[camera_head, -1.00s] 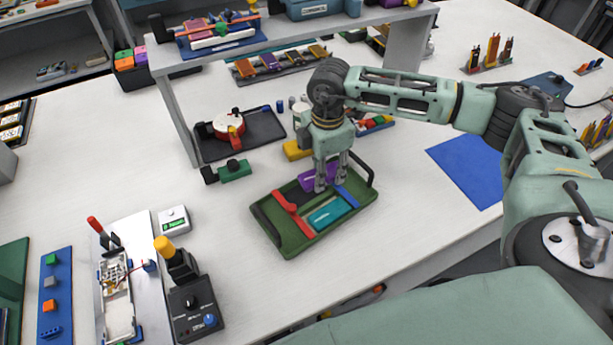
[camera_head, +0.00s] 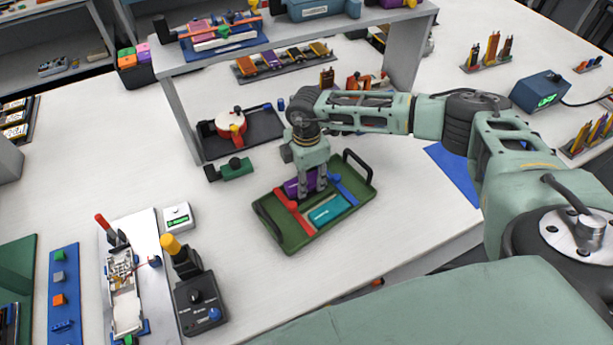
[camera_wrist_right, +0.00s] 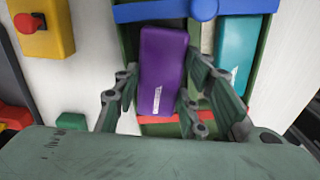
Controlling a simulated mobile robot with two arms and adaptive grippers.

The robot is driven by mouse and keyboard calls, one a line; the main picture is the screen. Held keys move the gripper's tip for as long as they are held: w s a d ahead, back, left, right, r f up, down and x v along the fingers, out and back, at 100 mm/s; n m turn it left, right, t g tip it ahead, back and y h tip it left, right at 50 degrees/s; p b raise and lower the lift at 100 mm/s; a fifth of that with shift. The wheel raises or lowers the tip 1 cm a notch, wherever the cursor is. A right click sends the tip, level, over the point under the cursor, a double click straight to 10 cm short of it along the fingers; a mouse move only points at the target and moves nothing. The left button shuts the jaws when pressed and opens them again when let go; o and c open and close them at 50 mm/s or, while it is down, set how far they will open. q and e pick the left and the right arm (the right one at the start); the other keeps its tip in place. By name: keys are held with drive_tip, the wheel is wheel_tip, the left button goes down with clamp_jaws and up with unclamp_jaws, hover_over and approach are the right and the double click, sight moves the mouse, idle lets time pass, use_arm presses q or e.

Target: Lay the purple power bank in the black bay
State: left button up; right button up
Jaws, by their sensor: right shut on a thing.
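The purple power bank (camera_head: 292,187) is between the fingers of my right gripper (camera_head: 311,190), over the back-left part of a green tray (camera_head: 278,233). In the right wrist view the power bank (camera_wrist_right: 161,75) lies lengthwise between the finger pads. The right gripper (camera_wrist_right: 163,85) is shut on it. I cannot tell whether the power bank touches the tray floor. A teal power bank (camera_head: 328,210) lies in the tray's front part, beside it in the wrist view (camera_wrist_right: 236,50). I cannot make out the black bay for certain. My left gripper is not in view.
The tray has a red bar (camera_head: 295,214), a blue bar (camera_head: 343,187) and raised end handles. A black tray (camera_head: 258,137) with a red round thing stands behind, under a grey shelf (camera_head: 290,35). A control box (camera_head: 200,305) stands front left.

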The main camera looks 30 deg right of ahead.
sight(307, 181)
drive_tip(key=shift+f+b, duration=0.3)
drive_tip(key=shift+f, duration=0.3)
drive_tip(key=o, duration=1.4)
drive_tip(key=shift+r+p, duration=0.4)
drive_tip(key=shift+r, duration=0.2)
wheel_tip(307, 181, up, 12)
drive_tip(key=b, duration=0.3)
drive_tip(key=shift+s, duration=0.1)
